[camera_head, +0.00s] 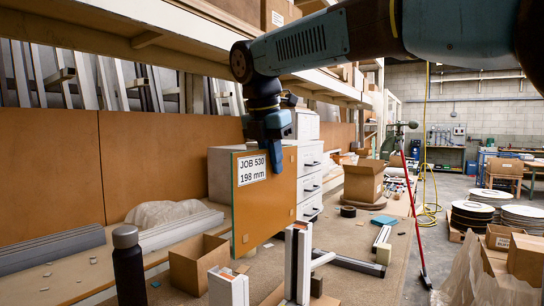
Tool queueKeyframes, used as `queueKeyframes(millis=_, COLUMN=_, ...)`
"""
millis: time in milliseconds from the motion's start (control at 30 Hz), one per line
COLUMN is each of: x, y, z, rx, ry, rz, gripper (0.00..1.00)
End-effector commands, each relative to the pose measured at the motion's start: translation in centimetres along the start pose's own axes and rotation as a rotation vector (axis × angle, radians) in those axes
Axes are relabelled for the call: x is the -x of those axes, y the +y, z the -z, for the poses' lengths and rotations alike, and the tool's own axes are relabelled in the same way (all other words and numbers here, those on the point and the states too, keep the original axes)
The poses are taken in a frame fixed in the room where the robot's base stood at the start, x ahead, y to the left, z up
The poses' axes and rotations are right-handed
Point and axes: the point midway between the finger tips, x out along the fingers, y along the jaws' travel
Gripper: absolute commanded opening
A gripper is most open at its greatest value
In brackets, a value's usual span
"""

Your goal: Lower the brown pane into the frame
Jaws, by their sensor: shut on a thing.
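The brown pane (265,208), with a white label reading "JOB 530 198 mm", hangs upright in the air over the bench. My gripper (276,168) is shut on the pane's top edge. Below the pane, white and dark profile pieces appear to be the frame: one upright post (298,262) stands just right of the pane's lower edge, and another post (228,288) stands nearer, at lower left. The frame's lower part is cut off by the picture's bottom edge.
A dark bottle (128,265) and an open cardboard box (198,262) stand left of the frame. Loose profiles (382,243) lie to the right. Grey drawers (308,165) and a box (363,180) stand behind. A shelf (150,40) overhangs the bench.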

Motion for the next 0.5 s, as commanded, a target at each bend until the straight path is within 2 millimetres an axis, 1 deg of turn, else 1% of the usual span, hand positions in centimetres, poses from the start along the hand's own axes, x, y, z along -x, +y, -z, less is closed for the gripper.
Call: queueKeyframes(millis=500, x=-2.5, y=0.0, z=0.7, rx=0.0, ry=-0.001, rz=-0.001, gripper=0.0)
